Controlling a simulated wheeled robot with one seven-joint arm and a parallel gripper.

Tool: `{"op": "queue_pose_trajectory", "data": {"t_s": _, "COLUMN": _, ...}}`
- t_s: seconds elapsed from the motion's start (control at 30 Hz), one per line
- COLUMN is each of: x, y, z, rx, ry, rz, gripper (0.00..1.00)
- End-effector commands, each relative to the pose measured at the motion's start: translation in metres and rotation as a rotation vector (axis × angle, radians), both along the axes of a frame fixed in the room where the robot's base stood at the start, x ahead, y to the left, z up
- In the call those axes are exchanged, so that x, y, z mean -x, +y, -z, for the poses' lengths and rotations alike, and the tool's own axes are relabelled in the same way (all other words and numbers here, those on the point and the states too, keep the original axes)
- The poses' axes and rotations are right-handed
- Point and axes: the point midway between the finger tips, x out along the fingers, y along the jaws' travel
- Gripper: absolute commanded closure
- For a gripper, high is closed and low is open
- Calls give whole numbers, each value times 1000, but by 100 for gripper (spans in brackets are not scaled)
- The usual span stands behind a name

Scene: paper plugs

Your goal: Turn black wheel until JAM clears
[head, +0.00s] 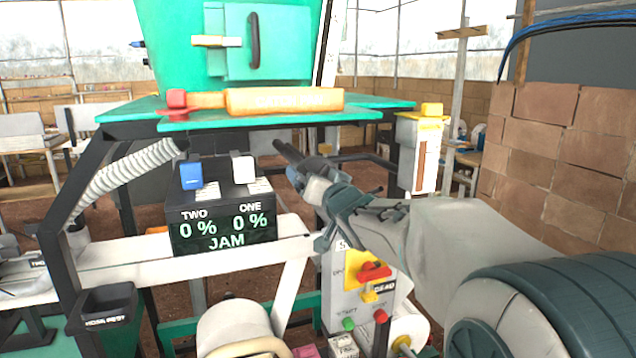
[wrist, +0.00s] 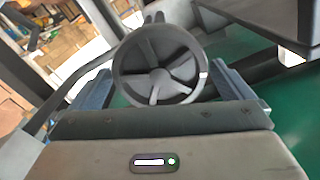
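The display box (head: 222,232) in the head view reads "TWO 0 %", "ONE 0 %" and "JAM" in green. The black wheel (wrist: 146,83), a dark round rim with several spokes, faces the wrist camera. In the head view I cannot make the wheel out behind my gripper (head: 312,182), which is at the machine just right of the display box. In the wrist view my gripper (wrist: 160,82) has its fingers spread wide, one at each side of the wheel's lower half. I see no clear contact between fingers and rim.
A green shelf (head: 375,104) with a wooden roller (head: 285,101) lies above my gripper. A control box with a red-and-yellow switch (head: 373,271) and push buttons is below. A white ribbed hose (head: 125,183) and black frame are left. A brick wall (head: 570,140) stands right.

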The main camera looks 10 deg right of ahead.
Motion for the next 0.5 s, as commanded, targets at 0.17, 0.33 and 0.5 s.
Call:
{"op": "queue_pose_trajectory", "data": {"t_s": 0.17, "x": 0, "y": 0, "z": 0, "rx": -2, "ry": 0, "rz": 0, "gripper": 0}}
{"op": "queue_pose_trajectory", "data": {"t_s": 0.33, "x": 0, "y": 0, "z": 0, "rx": -2, "ry": 1, "rz": 1, "gripper": 0}}
{"op": "queue_pose_trajectory", "data": {"t_s": 0.5, "x": 2, "y": -1, "z": 0, "rx": -3, "ry": 1, "rz": 1, "gripper": 0}}
